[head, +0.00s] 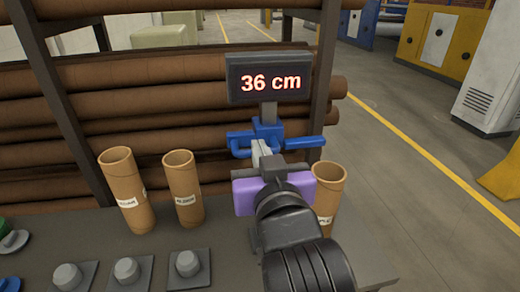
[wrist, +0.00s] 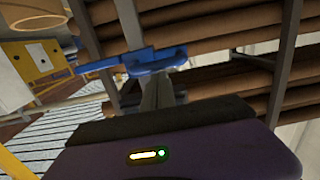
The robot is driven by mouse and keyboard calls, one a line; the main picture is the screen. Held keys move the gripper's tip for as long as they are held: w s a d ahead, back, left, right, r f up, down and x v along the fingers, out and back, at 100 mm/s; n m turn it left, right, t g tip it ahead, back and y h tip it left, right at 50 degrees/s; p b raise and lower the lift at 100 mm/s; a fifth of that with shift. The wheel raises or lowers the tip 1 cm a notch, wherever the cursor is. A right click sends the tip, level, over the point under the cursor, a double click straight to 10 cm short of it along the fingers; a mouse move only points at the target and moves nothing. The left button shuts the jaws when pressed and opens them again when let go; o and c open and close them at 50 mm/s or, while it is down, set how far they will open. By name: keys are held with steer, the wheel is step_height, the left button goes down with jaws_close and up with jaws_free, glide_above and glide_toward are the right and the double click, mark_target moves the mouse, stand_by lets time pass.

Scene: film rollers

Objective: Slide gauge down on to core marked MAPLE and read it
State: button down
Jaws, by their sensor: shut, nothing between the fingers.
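The gauge's blue slider (head: 268,138) has arms to left and right and sits on a grey post below a display (head: 268,82) reading "36 cm". It also shows in the wrist view (wrist: 152,61). My gripper (head: 262,150) is shut and empty, its fingertips at the slider's front; I cannot tell if they touch. Three upright cardboard cores stand on the bench: left (head: 126,185), middle (head: 182,182) and right (head: 329,190). The right core is partly behind my gripper, below the slider's right arm. Its label is partly hidden; the other labels are too small to read surely.
The dark bench (head: 90,240) has several grey knobs (head: 127,269) along its front, and green and blue ones at the left edge. Long brown rollers (head: 180,68) lie in a rack behind. Open floor lies to the right.

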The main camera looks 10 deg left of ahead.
step_height(320, 180, down, 9)
steer(key=b, duration=0.4)
steer(key=shift+r, duration=0.3)
